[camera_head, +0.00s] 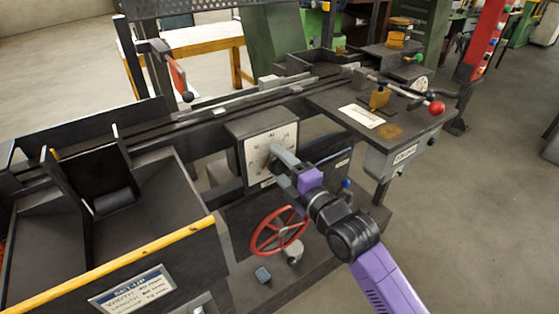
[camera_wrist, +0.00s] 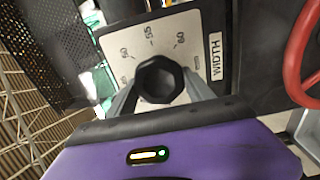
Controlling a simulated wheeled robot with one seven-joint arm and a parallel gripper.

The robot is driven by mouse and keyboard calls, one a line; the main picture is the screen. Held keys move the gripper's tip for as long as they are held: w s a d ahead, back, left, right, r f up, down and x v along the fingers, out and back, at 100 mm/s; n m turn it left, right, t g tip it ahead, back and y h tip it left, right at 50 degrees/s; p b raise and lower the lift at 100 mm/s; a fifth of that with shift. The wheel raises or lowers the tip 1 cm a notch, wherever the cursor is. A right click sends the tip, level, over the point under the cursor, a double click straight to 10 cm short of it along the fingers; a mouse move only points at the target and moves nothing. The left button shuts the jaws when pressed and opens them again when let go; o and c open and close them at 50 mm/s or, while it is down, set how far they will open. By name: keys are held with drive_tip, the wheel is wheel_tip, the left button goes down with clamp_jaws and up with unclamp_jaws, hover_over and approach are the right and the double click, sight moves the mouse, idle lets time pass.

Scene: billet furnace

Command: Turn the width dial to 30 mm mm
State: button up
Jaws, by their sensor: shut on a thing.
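The width dial has a white face (camera_head: 257,152) with printed numbers on a dark box over the machine bed. In the wrist view its face (camera_wrist: 190,35) carries a WIDTH label at the right, and its numbers look turned over. The black faceted knob (camera_wrist: 160,80) sits at the middle of the face. My gripper (camera_head: 283,160) reaches the dial from the front right. In the wrist view my gripper (camera_wrist: 160,88) is shut on the knob, one grey finger on each side. The knob's pointer and exact setting cannot be made out.
A red handwheel (camera_head: 279,231) stands just below the dial. A setup sign (camera_head: 132,290) with small writing is at the lower left, below a yellow rail (camera_head: 110,265). A dark table (camera_head: 385,125) with a red-knobbed lever (camera_head: 436,107) is at the right. Open floor lies further right.

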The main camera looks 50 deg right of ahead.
drive_tip(key=shift+f, duration=0.15)
idle(0.4)
drive_tip(key=o, duration=1.4)
drive_tip(key=shift+c, duration=0.2)
drive_tip(key=v, duration=0.8)
drive_tip(key=shift+b, duration=0.4)
